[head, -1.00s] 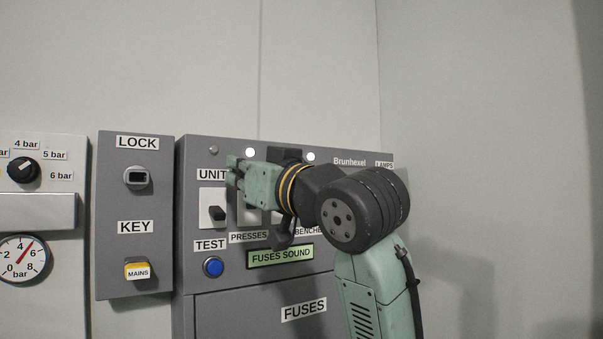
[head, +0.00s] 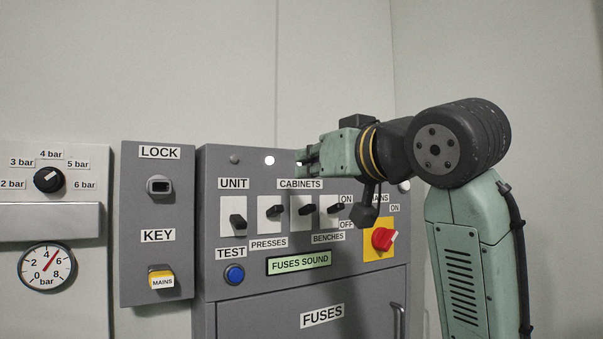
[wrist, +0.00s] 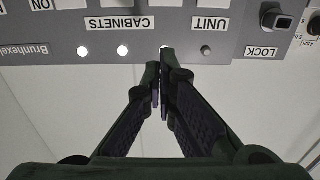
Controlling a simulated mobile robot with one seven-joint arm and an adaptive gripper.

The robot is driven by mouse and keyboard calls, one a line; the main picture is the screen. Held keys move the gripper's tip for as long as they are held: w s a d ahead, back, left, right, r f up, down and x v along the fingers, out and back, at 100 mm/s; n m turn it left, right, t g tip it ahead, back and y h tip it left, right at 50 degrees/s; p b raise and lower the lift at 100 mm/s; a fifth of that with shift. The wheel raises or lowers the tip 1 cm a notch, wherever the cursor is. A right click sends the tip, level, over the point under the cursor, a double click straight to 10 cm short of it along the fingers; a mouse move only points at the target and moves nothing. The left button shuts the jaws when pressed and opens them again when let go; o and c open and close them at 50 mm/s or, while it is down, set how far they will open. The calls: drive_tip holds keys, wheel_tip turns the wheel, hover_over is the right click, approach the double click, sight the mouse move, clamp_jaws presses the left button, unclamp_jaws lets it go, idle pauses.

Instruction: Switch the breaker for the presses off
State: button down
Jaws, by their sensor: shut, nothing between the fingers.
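The presses breaker (head: 271,213) is a black toggle on a white plate, second from left, above the PRESSES label (head: 268,243). Its lever sits higher than the lowered lever of the unit breaker (head: 237,218). The lamp above the presses breaker (head: 269,160) is lit; the lamp above unit is dark. My gripper (head: 302,161) is shut and empty, above the breaker row near the CABINETS label, apart from the presses lever. In the wrist view, my gripper's fingertips (wrist: 160,75) meet before the panel's lamp row; the levers are out of that view.
The cabinets breaker (head: 304,211) and benches breaker (head: 334,209) stand to the right, with ON and OFF labels beside them. A red rotary switch (head: 383,239) on yellow, a blue test button (head: 234,274) and a key box (head: 158,260) are nearby.

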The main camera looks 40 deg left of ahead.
sight(272, 168)
drive_tip(key=p+x, duration=0.3)
drive_tip(key=x, duration=0.5)
drive_tip(key=shift+w+a+r, duration=0.15)
drive_tip(key=shift+a, duration=0.25)
drive_tip(key=f, duration=0.1)
drive_tip(key=d+f, duration=0.1)
drive_tip(key=f, duration=0.1)
drive_tip(key=shift+d+f+p, duration=0.1)
drive_tip(key=shift+p, duration=0.3)
drive_tip(key=shift+s+f, duration=0.25)
drive_tip(key=shift+f, duration=0.2)
drive_tip(key=shift+d, duration=0.1)
drive_tip(key=shift+f, duration=0.1)
drive_tip(key=shift+f+b, duration=0.15)
drive_tip(key=shift+b, duration=0.25)
drive_tip(key=shift+s+d+t+y+b, duration=0.1)
drive_tip(key=shift+t+y+b, duration=0.2)
drive_tip(key=shift+y+b, duration=0.45)
drive_tip(key=shift+d+f+y+b, duration=0.1)
drive_tip(key=shift+f+y+b, duration=0.1)
drive_tip(key=shift+y+b, duration=0.35)
drive_tip(key=shift+d+f+t+b, duration=0.1)
drive_tip(key=shift+t+b, duration=0.2)
drive_tip(key=shift+b, duration=0.4)
